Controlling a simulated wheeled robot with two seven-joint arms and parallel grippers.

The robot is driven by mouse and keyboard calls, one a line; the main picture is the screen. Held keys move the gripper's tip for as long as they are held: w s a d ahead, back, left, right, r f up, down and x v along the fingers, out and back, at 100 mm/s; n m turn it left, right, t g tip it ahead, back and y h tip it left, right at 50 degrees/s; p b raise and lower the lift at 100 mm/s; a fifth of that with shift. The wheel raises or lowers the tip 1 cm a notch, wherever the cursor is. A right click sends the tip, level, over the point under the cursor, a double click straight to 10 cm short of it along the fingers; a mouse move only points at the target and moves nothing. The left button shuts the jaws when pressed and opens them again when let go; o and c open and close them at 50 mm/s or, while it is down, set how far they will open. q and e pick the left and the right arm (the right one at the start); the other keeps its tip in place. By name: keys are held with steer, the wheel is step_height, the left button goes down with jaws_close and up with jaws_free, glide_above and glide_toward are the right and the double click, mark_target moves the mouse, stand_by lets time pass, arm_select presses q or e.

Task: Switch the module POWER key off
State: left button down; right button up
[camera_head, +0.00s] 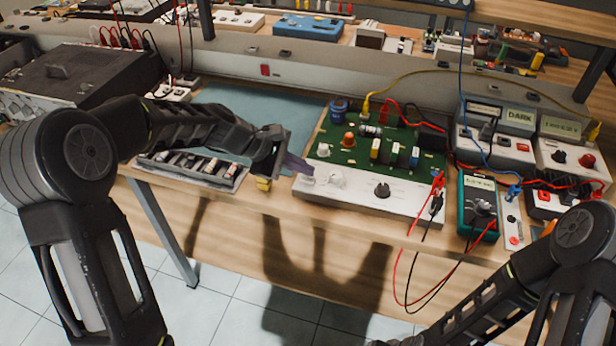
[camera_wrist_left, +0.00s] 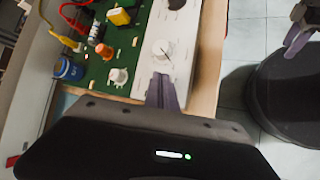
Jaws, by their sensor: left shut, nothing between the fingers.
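The module has a green circuit board (camera_head: 350,148) and a white front panel (camera_head: 408,205). A pale round part (camera_head: 331,178) sits at the panel's left end and shows in the left wrist view (camera_wrist_left: 162,52) with a thin dark line. I cannot read a POWER label, so I cannot tell whether it is the key. A black knob (camera_head: 382,190) is farther right on the panel. My left gripper (camera_head: 306,172) is shut and empty, its tips just left of the pale part; in the left wrist view (camera_wrist_left: 162,80) they point at it. Contact is unclear. My right gripper (camera_wrist_left: 298,38) hangs away from the bench.
A green multimeter (camera_head: 478,208) stands right of the module, with red and black leads hanging over the bench edge. A component tray (camera_head: 195,170) lies left of my left gripper. A blue mat (camera_head: 260,115) lies behind. Cables cross the module's right side.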

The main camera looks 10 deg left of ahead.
mark_target(303, 180)
arm_select(q)
step_height(303, 180, up, 6)
steer(key=p, duration=0.5)
stand_by(1.5)
